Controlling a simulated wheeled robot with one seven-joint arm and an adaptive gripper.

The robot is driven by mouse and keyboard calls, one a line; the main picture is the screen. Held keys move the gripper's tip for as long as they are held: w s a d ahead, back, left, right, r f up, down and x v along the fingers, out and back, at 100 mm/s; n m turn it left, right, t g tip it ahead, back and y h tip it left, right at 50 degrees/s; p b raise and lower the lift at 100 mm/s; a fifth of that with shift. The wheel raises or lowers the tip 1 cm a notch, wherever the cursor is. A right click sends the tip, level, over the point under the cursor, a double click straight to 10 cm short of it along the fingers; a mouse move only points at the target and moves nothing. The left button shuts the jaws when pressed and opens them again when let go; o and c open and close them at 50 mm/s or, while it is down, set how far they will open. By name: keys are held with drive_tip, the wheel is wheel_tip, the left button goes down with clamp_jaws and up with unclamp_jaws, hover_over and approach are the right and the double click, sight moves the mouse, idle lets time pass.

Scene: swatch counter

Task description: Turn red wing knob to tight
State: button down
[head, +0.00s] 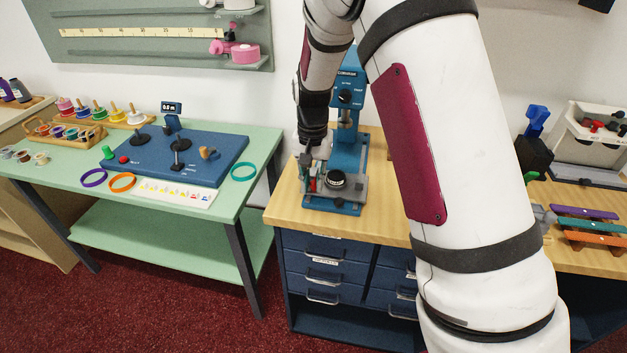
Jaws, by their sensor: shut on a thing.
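A blue bench device (349,150) with an upright column and dial stands on the wooden counter. My gripper (311,178) reaches down at the left of its grey lower part, beside a round black knob (337,179). A small bit of red, the red wing knob (313,184), shows between the fingers. The gripper is shut on it. The fingers and my arm cover most of the knob, so its angle and any tight marking cannot be read.
My arm hides part of the wooden counter (285,209). Coloured bars (590,226) lie at the right. At the left, a green table (236,192) holds a blue board (215,150), rings and spools. Drawers (322,279) are below the counter.

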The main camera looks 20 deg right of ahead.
sight(313, 184)
drive_tip(key=shift+d, duration=0.1)
idle(0.3)
drive_tip(key=c, duration=1.5)
unclamp_jaws()
wheel_tip(313, 184, up, 12)
drive_tip(key=shift+r, duration=0.1)
